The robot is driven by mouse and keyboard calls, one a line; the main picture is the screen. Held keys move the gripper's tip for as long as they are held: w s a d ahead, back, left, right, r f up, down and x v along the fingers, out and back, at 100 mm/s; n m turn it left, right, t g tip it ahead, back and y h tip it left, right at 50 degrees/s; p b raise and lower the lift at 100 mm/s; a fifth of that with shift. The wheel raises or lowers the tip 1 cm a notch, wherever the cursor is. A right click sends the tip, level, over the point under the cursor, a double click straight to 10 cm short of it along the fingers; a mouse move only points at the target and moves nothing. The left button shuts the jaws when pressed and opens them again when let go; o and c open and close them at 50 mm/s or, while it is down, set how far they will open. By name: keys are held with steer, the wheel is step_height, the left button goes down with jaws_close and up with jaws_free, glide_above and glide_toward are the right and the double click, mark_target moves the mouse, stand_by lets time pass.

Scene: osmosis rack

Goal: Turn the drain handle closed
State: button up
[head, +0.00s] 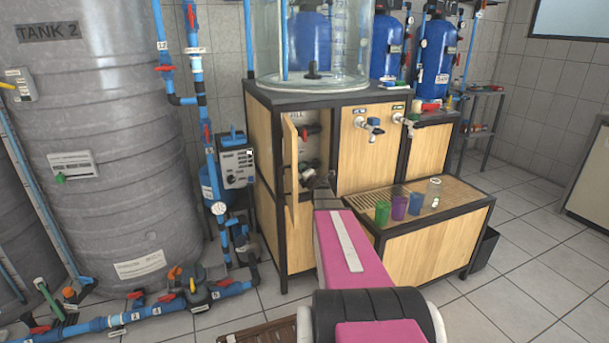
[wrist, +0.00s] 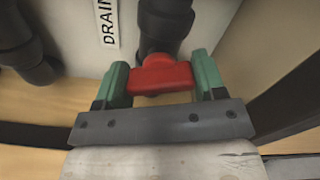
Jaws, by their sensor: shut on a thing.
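The drain handle (wrist: 160,76) is red and sits on a black valve pipe (wrist: 163,20). A white label reading "DRAIN" (wrist: 107,22) is on the wall to its left. In the wrist view my gripper (wrist: 161,80) has its two green fingers on either side of the red handle and is shut on it. In the head view my gripper (head: 318,179) reaches into the open compartment of the wooden cabinet, at its lower dark fittings. The handle cannot be made out there, as my gripper and the fittings cover it.
The narrow cabinet door (head: 289,165) stands open just left of my gripper. Another black pipe (wrist: 25,50) is at the left in the wrist view. A lower wooden bench (head: 430,243) with several coloured cups stands to the right. Blue piping (head: 220,304) runs along the floor at left.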

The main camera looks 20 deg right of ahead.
steer(key=shift+m, duration=2)
steer(key=o, duration=0.9)
steer(key=shift+s, duration=0.1)
steer(key=s, duration=1)
steer(key=shift+s+d, duration=0.2)
steer(key=shift+s, duration=0.15)
